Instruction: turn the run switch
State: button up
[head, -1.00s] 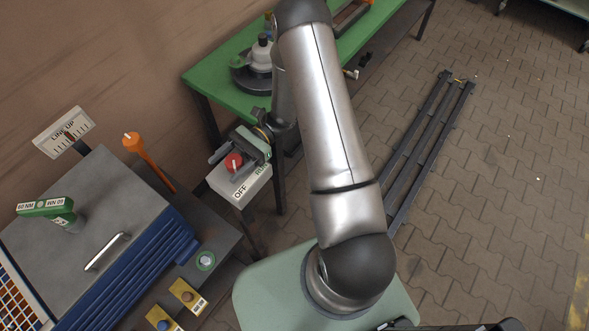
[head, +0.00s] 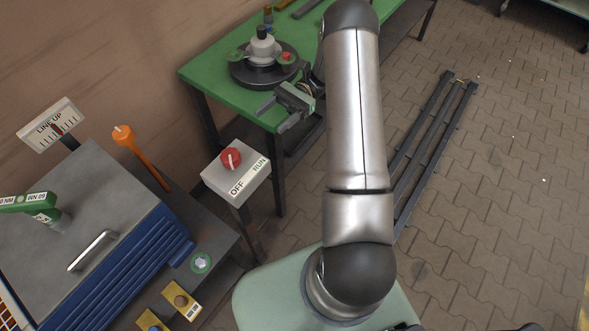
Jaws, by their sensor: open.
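The run switch is a red round knob (head: 231,159) with a white mark, on top of a pale grey box (head: 217,178). The box stands on a dark post and carries the labels OFF on its left and RUN on its right. The knob's exact pointing is too small to tell surely. Nothing covers the switch.
The green table (head: 213,78) holds a dark round fixture (head: 250,73). An orange-handled lever (head: 140,152) and a LINE UP gauge (head: 52,125) stand left of the switch, by a grey-topped blue cabinet (head: 115,175). Dark rails (head: 430,150) lie on the paved floor.

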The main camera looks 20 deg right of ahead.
jog(key=s+a+r+n+h+b, duration=0.1)
jog(key=s+a+r+n+h, duration=0.4)
jog(key=s+r+h, duration=0.25)
jog(key=s+d+r+n+t+h+b, duration=0.1)
jog(key=s+n+t+h+b, duration=0.1)
jog(key=s+n+t+h, duration=0.6)
jog(key=shift+s+d+h, duration=0.2)
jog(key=shift+s+h, duration=0.25)
jog(key=shift+s, duration=2.35)
jog(key=shift+r, duration=0.1)
dwell(2.4)
